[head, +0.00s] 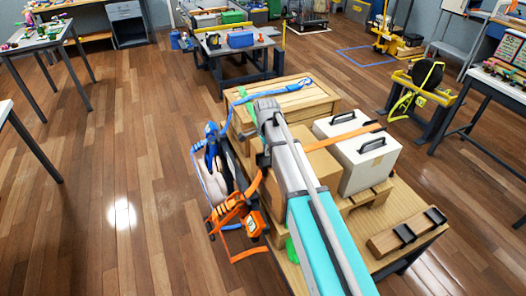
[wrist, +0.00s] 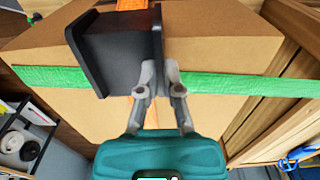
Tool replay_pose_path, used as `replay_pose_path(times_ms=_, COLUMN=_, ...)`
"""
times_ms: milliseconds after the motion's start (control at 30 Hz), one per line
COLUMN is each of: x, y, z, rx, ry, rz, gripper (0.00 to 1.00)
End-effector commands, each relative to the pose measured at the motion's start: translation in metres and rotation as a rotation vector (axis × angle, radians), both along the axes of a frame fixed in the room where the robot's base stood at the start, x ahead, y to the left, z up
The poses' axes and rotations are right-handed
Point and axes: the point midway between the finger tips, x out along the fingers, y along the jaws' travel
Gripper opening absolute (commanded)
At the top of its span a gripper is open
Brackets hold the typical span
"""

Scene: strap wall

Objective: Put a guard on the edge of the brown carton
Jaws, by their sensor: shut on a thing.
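The brown carton (wrist: 215,45) fills much of the wrist view, with a green strap (wrist: 225,84) across it. In the head view the carton (head: 322,166) shows partly behind my arm. My gripper (wrist: 160,88) is shut on the flange of a black edge guard (wrist: 112,45). The guard is at the carton, in front of the green strap. An orange strap (wrist: 132,4) shows at the guard's far end. I cannot tell whether the guard is seated on the edge or held just off it. My gripper is hidden behind my arm in the head view.
A white box (head: 358,152) stands right of the carton, a wooden crate (head: 295,104) behind it. Two black guards sit on a wooden block (head: 385,243) at front right. Orange ratchet gear (head: 238,213) hangs at the left. Open floor (head: 110,180) lies left.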

Motion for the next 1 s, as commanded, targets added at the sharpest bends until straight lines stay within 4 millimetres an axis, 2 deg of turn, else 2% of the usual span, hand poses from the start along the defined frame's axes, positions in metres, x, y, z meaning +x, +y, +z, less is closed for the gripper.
replay_pose_path(times_ms=100, x=0.0003, y=-0.0008, z=-0.0063, rx=0.000, ry=0.000, rz=0.000, gripper=0.00)
replay_pose_path(times_ms=633, x=0.0022, y=-0.0057, z=-0.0056, rx=0.000, ry=0.000, rz=-0.001, gripper=0.00)
replay_pose_path(times_ms=667, x=0.0022, y=-0.0057, z=-0.0056, rx=0.000, ry=0.000, rz=-0.001, gripper=0.13)
replay_pose_path(times_ms=700, x=0.0022, y=-0.0057, z=-0.0056, rx=0.000, ry=0.000, rz=-0.001, gripper=0.20)
replay_pose_path(times_ms=833, x=0.0022, y=-0.0057, z=-0.0056, rx=0.000, ry=0.000, rz=-0.001, gripper=0.45)
replay_pose_path(times_ms=867, x=0.0022, y=-0.0057, z=-0.0056, rx=0.000, ry=0.000, rz=-0.001, gripper=0.49)
replay_pose_path(times_ms=1000, x=0.0022, y=-0.0057, z=-0.0056, rx=0.000, ry=0.000, rz=-0.001, gripper=0.49)
